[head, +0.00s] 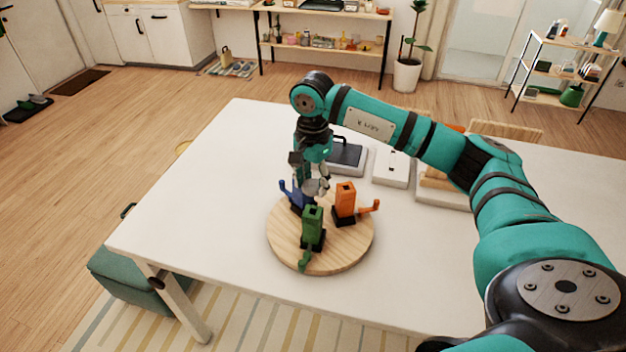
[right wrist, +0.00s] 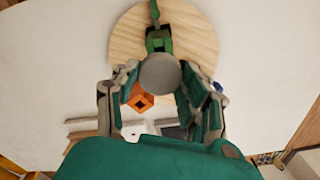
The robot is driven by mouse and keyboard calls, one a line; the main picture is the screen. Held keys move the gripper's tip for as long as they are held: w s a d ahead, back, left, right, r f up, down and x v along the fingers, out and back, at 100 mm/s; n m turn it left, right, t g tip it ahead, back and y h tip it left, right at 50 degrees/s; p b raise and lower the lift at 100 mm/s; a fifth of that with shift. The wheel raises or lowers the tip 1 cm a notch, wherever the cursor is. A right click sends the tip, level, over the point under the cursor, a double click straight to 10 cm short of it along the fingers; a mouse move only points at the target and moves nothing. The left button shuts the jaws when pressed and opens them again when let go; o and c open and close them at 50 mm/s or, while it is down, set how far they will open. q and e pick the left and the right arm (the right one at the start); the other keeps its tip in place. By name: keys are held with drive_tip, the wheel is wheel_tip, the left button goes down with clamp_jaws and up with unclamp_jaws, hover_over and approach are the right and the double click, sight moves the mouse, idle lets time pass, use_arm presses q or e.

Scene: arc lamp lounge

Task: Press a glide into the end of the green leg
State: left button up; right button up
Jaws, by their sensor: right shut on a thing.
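My right gripper (head: 312,176) is shut on a round grey disc (head: 316,188), which looks like the glide. The disc also shows between the fingers in the right wrist view (right wrist: 160,73). The green leg (head: 312,222) stands upright in a black base near the front of a round wooden board (head: 345,255). A green lever sticks out from its base toward the front. The gripper and disc are above the back part of the board, behind the green leg. In the right wrist view the disc partly covers the green leg (right wrist: 158,40). My left gripper is out of view.
An orange upright piece (head: 345,197) stands on the right of the board. A blue one (head: 293,196) stands at its back left, partly behind the gripper. A grey device (head: 347,157) and a white box (head: 391,170) lie farther back. The white table's left side is clear.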

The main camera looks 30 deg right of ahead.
sight(313, 184)
wheel_tip(313, 184, down, 3)
drive_tip(key=shift+f+b, duration=0.1)
drive_tip(key=shift+b, duration=0.95)
drive_tip(key=shift+f+b, duration=0.45)
drive_tip(key=shift+f, duration=0.2)
drive_tip(key=shift+b, duration=0.65)
idle(0.3)
drive_tip(key=shift+f+b, duration=1.5)
drive_tip(key=shift+f, duration=0.05)
drive_tip(key=o, duration=1)
drive_tip(key=shift+c, duration=0.2)
drive_tip(key=shift+r, duration=0.1)
